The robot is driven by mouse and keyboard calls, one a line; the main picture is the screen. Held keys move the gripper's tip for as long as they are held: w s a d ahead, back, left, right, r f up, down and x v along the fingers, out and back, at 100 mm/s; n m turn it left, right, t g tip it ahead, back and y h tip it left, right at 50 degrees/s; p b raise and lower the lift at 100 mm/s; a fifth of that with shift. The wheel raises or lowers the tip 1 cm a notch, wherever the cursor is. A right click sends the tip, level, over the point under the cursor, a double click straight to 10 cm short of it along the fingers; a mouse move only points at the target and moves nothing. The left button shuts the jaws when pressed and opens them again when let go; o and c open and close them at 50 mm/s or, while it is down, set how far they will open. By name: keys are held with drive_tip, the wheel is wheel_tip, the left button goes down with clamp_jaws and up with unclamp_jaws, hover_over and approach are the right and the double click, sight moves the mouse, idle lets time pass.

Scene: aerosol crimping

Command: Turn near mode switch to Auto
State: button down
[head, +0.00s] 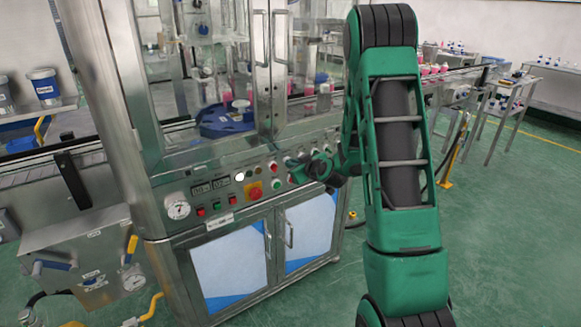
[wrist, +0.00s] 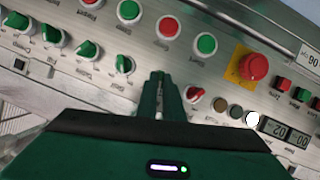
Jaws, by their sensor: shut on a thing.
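My gripper (wrist: 164,88) is shut at the control panel (wrist: 225,45), on a rotary switch in a row of knobs. Its fingers hide nearly all of that switch, so its pointing direction and label cannot be read. In the head view my gripper (head: 300,168) reaches the panel from the right, and my wrist covers part of the panel. Which switch is the near mode switch cannot be read from the labels.
A red emergency button (wrist: 253,67) on a yellow plate, a red button (wrist: 168,27) and a green button (wrist: 206,44) stand close to my fingers. More green knobs (wrist: 88,49) continue left. Glass doors (head: 268,60) with handles rise above the panel; cabinet doors (head: 233,262) lie below.

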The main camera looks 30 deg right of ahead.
drive_tip(key=m+y, duration=0.1)
drive_tip(key=m, duration=0.1)
drive_tip(key=m+y, duration=0.1)
drive_tip(key=m, duration=0.1)
drive_tip(key=m+y, duration=0.1)
drive_tip(key=y, duration=0.1)
drive_tip(key=shift+d+f+m, duration=0.2)
drive_tip(key=shift+d+m, duration=0.15)
drive_tip(key=shift+m, duration=0.05)
idle(0.4)
drive_tip(key=shift+s, duration=0.1)
drive_tip(key=c, duration=1.9)
unclamp_jaws()
drive_tip(key=shift+r, duration=0.1)
drive_tip(key=v, duration=1)
drive_tip(key=shift+s+d, duration=0.25)
